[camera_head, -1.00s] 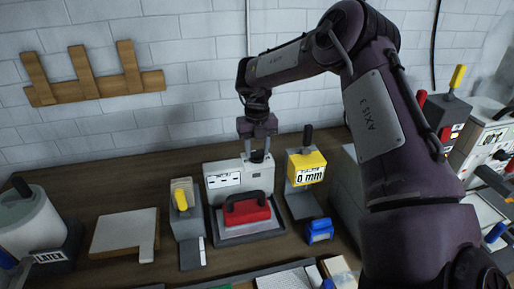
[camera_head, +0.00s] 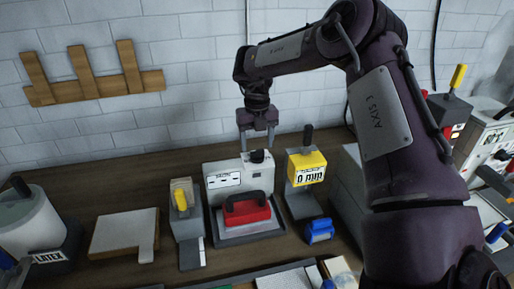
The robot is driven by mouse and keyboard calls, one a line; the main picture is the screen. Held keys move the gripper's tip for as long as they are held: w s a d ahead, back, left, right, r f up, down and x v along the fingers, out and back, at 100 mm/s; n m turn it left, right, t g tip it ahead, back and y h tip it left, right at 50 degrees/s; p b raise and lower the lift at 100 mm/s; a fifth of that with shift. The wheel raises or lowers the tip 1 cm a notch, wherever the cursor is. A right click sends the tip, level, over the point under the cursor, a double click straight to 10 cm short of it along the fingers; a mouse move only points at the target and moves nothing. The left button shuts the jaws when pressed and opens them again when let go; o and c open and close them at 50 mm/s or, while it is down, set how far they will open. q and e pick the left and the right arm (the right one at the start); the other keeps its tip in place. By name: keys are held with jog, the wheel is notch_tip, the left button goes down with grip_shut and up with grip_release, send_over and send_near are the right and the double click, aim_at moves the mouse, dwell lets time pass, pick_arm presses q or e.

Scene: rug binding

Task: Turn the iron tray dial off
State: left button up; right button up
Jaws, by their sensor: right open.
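The iron tray (camera_head: 248,236) is a grey tray on the workbench with a red-handled iron (camera_head: 247,208) on it. Behind it stands a light grey control box (camera_head: 226,182) with a white label. From this view I cannot tell whether the fingers touch the dial. My left gripper is not in view.
A yellow-headed device (camera_head: 306,167) with a black lever stands close right of the box. A blue block (camera_head: 319,231) lies front right. A white board (camera_head: 125,234) and latex pot (camera_head: 35,222) are further left.

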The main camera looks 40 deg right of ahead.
aim_at(257, 150)
notch_tip(257, 150, up, 5)
jog(key=shift+r+p, duration=0.15)
jog(key=shift+p, duration=0.15)
dwell(0.4)
